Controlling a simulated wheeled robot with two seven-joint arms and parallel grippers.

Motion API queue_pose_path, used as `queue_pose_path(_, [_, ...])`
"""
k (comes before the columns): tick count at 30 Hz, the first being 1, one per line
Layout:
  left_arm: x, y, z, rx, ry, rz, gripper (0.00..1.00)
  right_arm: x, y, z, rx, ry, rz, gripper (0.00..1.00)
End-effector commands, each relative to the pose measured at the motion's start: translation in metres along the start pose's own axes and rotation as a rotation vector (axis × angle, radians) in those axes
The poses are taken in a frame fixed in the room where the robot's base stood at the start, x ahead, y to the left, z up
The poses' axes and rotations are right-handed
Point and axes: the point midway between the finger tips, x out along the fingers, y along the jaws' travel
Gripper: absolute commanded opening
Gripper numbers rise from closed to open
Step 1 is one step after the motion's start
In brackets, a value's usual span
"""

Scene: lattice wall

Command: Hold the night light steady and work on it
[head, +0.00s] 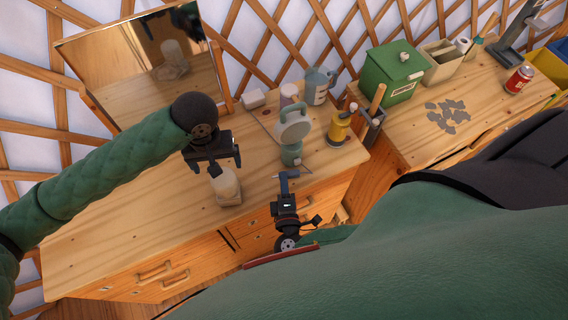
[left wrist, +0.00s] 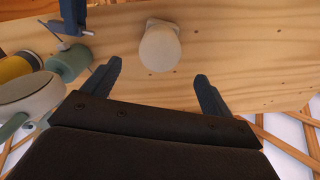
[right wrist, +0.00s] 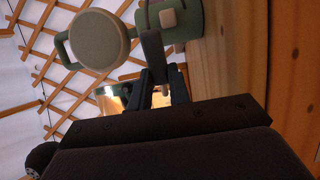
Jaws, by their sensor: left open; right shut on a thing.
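The night light (head: 228,186) has a cream rounded dome on a small square wooden base and stands upright on the wooden bench. It also shows in the left wrist view (left wrist: 159,48). My left gripper (head: 215,168) is open just above and behind it; its fingers in the left wrist view (left wrist: 159,75) spread either side, short of the dome, with nothing between them. My right gripper (head: 286,177) is at the bench's front edge, right of the night light and apart from it.
A green lamp with a round pale head (head: 293,131) stands close beyond my right gripper. A green box (head: 392,75) is on the right bench. The bench's left part is clear.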

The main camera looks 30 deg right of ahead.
Motion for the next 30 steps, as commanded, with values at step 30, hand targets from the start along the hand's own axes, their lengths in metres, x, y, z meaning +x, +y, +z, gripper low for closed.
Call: queue_pose_path(30, [0.072,0.000,0.000,0.000,0.000,0.000,0.86,0.000,0.000,0.000,0.000,0.000,0.000,0.00])
